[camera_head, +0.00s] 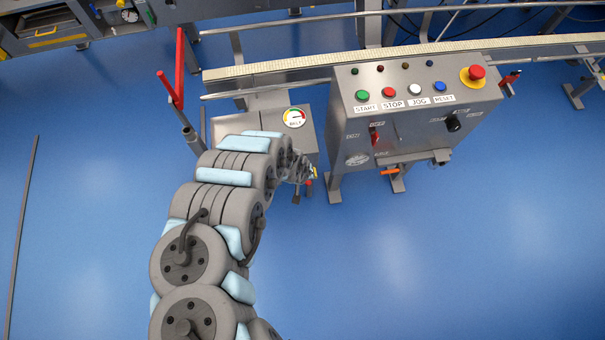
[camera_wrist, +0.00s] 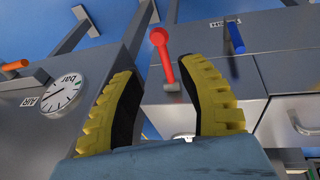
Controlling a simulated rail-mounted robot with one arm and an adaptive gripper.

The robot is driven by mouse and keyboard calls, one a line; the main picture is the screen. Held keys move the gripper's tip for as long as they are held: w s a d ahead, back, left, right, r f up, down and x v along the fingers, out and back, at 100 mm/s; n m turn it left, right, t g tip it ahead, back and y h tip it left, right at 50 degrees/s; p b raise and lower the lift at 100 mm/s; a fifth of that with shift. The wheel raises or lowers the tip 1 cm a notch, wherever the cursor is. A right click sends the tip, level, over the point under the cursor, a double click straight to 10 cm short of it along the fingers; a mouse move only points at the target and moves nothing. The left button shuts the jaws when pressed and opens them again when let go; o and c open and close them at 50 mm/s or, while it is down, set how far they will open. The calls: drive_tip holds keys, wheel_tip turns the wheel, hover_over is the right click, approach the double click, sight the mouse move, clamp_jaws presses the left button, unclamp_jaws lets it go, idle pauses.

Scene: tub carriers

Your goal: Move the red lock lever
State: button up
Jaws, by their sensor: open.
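In the wrist view, a red lever (camera_wrist: 164,56) with a round knob stands out from a small metal mount on a grey box. My gripper (camera_wrist: 159,70) has its two yellow ribbed fingers apart and empty. The lever appears in the gap between the fingertips, closer to the right one; I cannot tell its exact depth. No contact is visible. In the head view my gripper (camera_head: 312,173) is small, beside the grey gauge box, and partly hidden by my arm. A small red piece (camera_head: 308,184) shows there; I cannot tell if it is the same lever.
A blue handle (camera_wrist: 235,38), a bar gauge (camera_wrist: 62,93), an orange handle (camera_wrist: 14,65) and a metal pull handle (camera_wrist: 305,118) surround the lever. The control panel (camera_head: 420,105) stands right of the gripper. A tall red lever (camera_head: 179,72) stands left. Blue floor in front is clear.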

drive_tip(key=shift+v, duration=1.85)
drive_tip(key=shift+s, duration=0.1)
